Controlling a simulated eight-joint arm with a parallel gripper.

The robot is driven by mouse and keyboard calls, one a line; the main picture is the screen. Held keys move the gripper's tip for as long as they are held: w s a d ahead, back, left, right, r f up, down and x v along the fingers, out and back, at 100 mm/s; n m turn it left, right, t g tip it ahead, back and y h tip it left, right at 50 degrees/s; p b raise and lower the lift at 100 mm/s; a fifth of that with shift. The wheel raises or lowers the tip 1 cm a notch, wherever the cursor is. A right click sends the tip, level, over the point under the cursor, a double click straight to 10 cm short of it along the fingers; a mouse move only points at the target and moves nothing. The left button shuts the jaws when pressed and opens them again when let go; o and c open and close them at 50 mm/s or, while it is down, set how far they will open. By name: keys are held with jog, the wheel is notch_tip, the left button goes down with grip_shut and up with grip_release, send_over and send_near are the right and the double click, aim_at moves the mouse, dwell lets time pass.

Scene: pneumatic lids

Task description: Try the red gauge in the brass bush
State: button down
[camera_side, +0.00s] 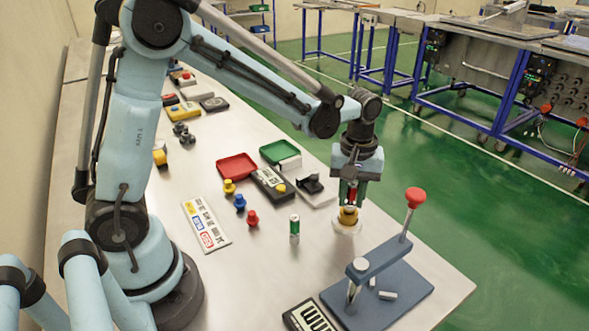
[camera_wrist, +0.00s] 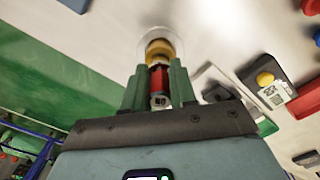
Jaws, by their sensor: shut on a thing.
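My gripper (camera_side: 350,196) has its green fingers shut on the red gauge (camera_side: 351,194), just above the brass bush (camera_side: 348,216). The bush stands on a pale round base (camera_side: 347,229) on the table. In the wrist view the red gauge (camera_wrist: 159,78) shows between the fingertips (camera_wrist: 158,85), with the brass bush (camera_wrist: 160,48) directly beyond it in line. The gauge's far end meets the bush's mouth in the picture. I cannot tell whether it is inside the bush or just over it. A green gauge (camera_side: 294,230) with a silvery top stands upright to the left.
A blue-grey lever press (camera_side: 380,290) with a red knob (camera_side: 415,196) stands close at the front right. Red (camera_side: 237,166) and green (camera_side: 280,151) trays, a dark box (camera_side: 270,182) and several coloured knobs (camera_side: 240,202) lie left. Bare table lies around the green gauge.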

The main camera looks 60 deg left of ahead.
jog(key=shift+r, duration=0.25)
jog(key=shift+r, duration=2.35)
